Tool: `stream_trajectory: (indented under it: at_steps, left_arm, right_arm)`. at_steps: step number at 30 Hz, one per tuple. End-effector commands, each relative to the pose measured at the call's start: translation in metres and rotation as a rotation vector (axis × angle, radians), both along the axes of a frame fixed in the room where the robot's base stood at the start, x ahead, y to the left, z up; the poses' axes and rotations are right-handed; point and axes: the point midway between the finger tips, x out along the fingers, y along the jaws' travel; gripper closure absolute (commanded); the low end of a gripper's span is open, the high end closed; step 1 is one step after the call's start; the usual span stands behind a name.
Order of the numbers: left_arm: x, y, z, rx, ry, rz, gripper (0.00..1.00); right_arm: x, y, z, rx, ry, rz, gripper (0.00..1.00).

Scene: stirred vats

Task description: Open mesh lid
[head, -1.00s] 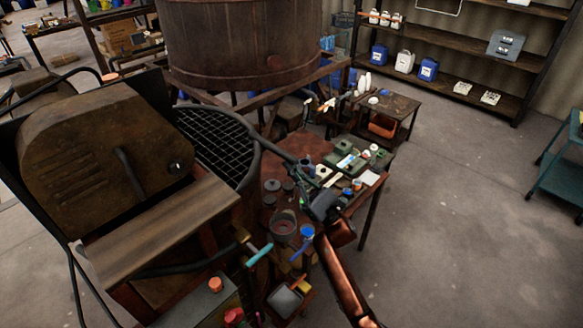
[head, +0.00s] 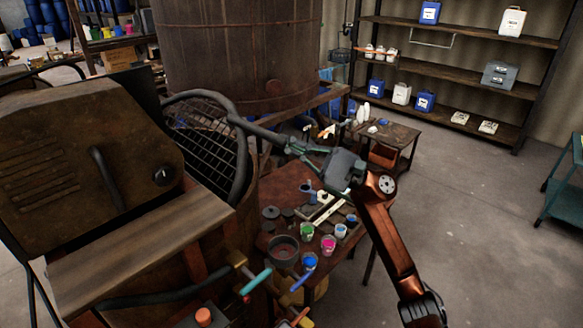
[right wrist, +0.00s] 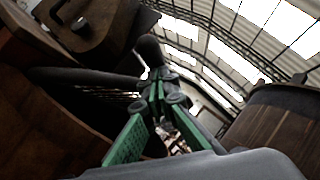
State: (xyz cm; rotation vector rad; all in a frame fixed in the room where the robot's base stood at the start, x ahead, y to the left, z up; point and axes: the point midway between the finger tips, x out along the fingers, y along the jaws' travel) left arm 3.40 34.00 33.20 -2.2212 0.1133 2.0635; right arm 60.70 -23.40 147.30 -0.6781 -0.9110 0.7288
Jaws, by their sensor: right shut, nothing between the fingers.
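The mesh lid (head: 207,140) is a black wire grid in a thick round rim. It stands tilted up over the vat (head: 247,205), its right side raised. A dark bar handle (head: 246,124) sticks out from its rim to the right. My right gripper (head: 287,146) is at the outer end of this handle, its fingers shut with nothing between them. In the right wrist view the green fingers (right wrist: 164,92) meet near the dark rim and handle (right wrist: 90,78); whether they touch it I cannot tell. My left gripper is not in view.
A brown motor housing (head: 75,150) stands left of the lid. A large wooden tank (head: 235,50) stands behind. A red-brown table (head: 290,180) with small pots and tools lies below my right arm. Open floor (head: 465,215) is at the right.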

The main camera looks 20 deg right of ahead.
Motion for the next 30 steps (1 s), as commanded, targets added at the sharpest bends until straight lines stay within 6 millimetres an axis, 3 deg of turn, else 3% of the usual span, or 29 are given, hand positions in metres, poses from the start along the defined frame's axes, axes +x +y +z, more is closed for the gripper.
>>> stream_trajectory:
  at_steps: [6, 15, 30]
  left_arm:
    - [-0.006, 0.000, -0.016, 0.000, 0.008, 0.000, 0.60]
    - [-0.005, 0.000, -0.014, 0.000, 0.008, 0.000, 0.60]
    - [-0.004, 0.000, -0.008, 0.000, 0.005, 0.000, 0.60]
  right_arm:
    - [-0.011, 0.022, 0.034, -0.191, -0.092, -0.001, 1.00]
    - [-0.027, 0.055, 0.066, -0.406, -0.189, 0.001, 1.00]
    - [-0.038, 0.083, 0.079, -0.565, -0.257, 0.003, 1.00]
